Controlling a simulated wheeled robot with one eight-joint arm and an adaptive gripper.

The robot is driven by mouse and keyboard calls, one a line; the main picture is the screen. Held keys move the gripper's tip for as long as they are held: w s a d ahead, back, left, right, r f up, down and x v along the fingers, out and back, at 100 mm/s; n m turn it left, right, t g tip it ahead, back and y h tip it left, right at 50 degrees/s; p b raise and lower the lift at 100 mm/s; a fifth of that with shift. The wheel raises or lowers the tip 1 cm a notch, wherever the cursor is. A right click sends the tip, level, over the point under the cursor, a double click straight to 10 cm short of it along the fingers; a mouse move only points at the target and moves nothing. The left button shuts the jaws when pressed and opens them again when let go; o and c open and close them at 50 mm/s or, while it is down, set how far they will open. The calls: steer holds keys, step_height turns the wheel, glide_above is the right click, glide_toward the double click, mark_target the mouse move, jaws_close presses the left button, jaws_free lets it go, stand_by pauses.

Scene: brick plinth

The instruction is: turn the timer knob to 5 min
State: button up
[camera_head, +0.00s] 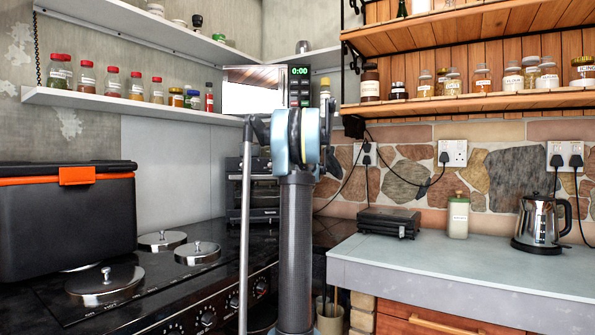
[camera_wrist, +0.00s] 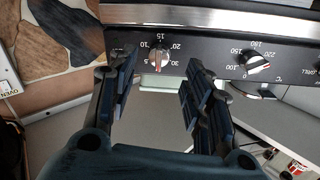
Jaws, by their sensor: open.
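The timer knob (camera_wrist: 159,56) is on the black control panel (camera_wrist: 208,52) of an appliance in the wrist view, with 5, 10, 15, 20 and 30 printed around it. It has a pale grip with a red mark near its lower end, pointing roughly down, between the 5 and 30 sides. My gripper (camera_wrist: 158,64) is open, with one dark finger on each side of the knob and visible gaps to it. Whether the fingertips are level with the knob in depth is unclear. In the head view I cannot make out the timer knob.
A temperature knob (camera_wrist: 257,64) sits right of the timer, beyond my right finger. In the head view, a dark appliance (camera_head: 262,190) stands partly behind my arm. A stove with lidded burners (camera_head: 105,282) is at left; the counter (camera_head: 470,265) with a kettle (camera_head: 541,223) is at right.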

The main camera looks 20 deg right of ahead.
steer(key=shift+w+d, duration=0.2)
steer(key=shift+w, duration=0.75)
steer(key=shift+w+d, duration=0.15)
steer(key=shift+w, duration=0.75)
steer(key=shift+w+d, duration=0.2)
steer(key=shift+w, duration=0.75)
steer(key=c, duration=1.1)
